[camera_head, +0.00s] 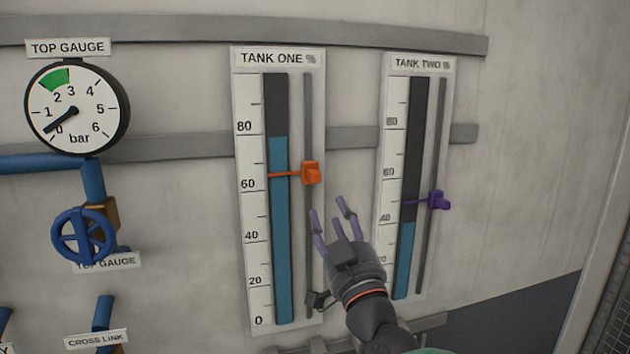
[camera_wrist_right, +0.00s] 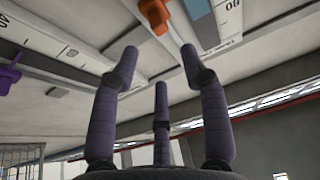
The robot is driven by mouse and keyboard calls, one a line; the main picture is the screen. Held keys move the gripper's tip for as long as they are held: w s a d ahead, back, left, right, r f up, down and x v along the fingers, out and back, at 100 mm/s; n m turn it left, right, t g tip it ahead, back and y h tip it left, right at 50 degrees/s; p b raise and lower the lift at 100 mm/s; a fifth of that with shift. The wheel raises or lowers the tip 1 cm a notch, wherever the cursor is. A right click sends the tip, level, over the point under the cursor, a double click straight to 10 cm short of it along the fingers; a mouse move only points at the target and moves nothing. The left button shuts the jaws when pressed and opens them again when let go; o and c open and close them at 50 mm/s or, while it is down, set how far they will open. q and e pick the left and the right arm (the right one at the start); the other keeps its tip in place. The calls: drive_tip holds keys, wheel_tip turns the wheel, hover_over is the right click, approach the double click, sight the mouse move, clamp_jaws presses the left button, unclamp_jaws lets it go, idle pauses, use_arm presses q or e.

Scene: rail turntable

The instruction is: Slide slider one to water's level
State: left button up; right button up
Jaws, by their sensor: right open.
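The tank one panel (camera_head: 241,200) has a scale, a blue water column (camera_head: 279,230) and a vertical slot. The water's top stands a little below 80. The orange slider (camera_head: 311,173), slider one, sits on the slot with its pointer a little above 60, below the water's top. It also shows in the right wrist view (camera_wrist_right: 155,14). My right gripper (camera_head: 328,212) is open and empty, below and slightly right of the orange slider, apart from it. Its fingers (camera_wrist_right: 158,70) point toward the panel in the right wrist view. My left gripper is not in view.
The tank two panel (camera_head: 434,90) stands to the right, with a purple slider (camera_head: 438,201) above its water's top. A pressure gauge (camera_head: 76,108) and a blue valve wheel (camera_head: 83,236) are at the left. Grey rails (camera_head: 190,30) cross the wall.

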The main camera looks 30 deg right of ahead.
sight(317, 181)
drive_tip(key=p+x, duration=0.2)
drive_tip(key=x, duration=0.8)
drive_tip(key=c, duration=0.6)
drive_tip(key=shift+d, duration=0.15)
clamp_jaws()
